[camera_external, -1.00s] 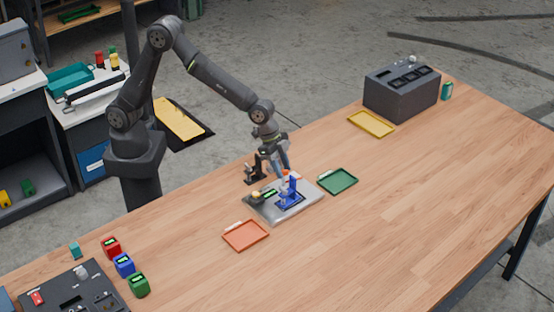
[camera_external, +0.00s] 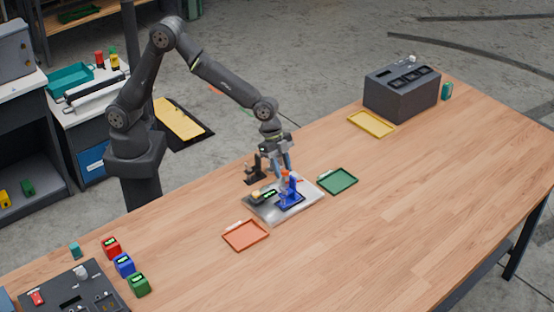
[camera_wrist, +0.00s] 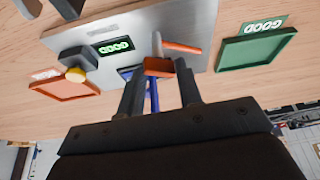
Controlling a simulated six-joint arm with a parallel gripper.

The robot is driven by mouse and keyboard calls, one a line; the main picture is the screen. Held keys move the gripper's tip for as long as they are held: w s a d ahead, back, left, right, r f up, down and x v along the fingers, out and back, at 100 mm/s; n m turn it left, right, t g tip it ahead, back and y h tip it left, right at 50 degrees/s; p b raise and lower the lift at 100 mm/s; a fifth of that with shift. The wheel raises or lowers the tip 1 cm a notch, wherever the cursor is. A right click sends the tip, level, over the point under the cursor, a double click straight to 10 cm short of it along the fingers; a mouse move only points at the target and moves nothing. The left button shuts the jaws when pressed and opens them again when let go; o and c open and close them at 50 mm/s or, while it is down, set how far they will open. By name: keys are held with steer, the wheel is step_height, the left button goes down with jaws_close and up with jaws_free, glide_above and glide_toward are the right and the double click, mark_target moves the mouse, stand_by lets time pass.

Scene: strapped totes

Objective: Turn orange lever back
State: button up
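A blue clamp-like fixture (camera_external: 290,192) stands on a grey metal plate (camera_external: 280,216). Its orange lever shows in the wrist view as an orange end block (camera_wrist: 158,67) and an orange bar (camera_wrist: 181,47) pointing right. In the external view a small orange part (camera_external: 286,174) shows at the fixture's top. My gripper (camera_wrist: 162,82) points down just above the fixture. Its two fingers are apart, one on each side of the orange end block, with a small gap visible. Much of the blue fixture is hidden behind the lever and fingers in the wrist view.
An orange tray (camera_external: 246,249) and a green tray (camera_external: 338,194) flank the plate.

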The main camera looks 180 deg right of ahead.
steer(key=shift+w+a+r, duration=0.15)
steer(key=shift+r, duration=0.4)
step_height(320, 180, up, 16)
steer(key=d+n+g+h, duration=0.1)
steer(key=n+g+h, duration=0.2)
steer(key=n, duration=0.8)
steer(key=f, duration=1.7)
steer(key=shift+w+d, duration=0.2)
steer(key=shift+w, duration=0.05)
